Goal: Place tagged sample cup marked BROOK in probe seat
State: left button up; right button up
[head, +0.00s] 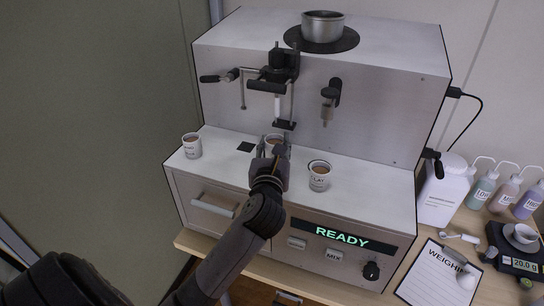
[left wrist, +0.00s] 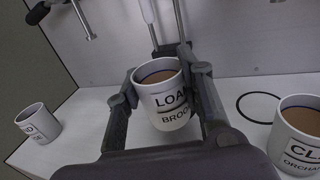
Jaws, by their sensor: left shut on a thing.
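The white cup marked LOAM BROOK (left wrist: 168,100), full of brown soil, is between the fingers of my left gripper (left wrist: 160,92). In the head view the left gripper (head: 272,146) is shut on this cup (head: 274,139), which stands upright at the analyser's deck, below the probe assembly (head: 278,75). I cannot tell whether its base touches the deck. A thin black ring (left wrist: 258,107) lies on the deck to the right of the cup in the left wrist view. Which mark is the probe seat is unclear. My right gripper is out of view.
A CLAY ORCHARD cup (head: 319,177) stands right of the gripper, also in the left wrist view (left wrist: 297,135). Another cup (head: 192,146) stands on the left. The analyser's display (head: 342,236) reads READY. Bottles (head: 484,188), a clipboard (head: 438,275) and scales (head: 515,255) stand right.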

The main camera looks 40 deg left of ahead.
pick_arm(q)
jog(key=x, duration=0.6)
jog(key=shift+p, duration=0.3)
jog(key=shift+f, duration=1.75)
jog(key=shift+f, duration=0.1)
jog(key=o, duration=1.2)
jog(key=b+v, duration=0.1)
jog(key=v, duration=1.1)
jog(key=shift+s+b, duration=0.15)
jog(key=shift+b, duration=0.25)
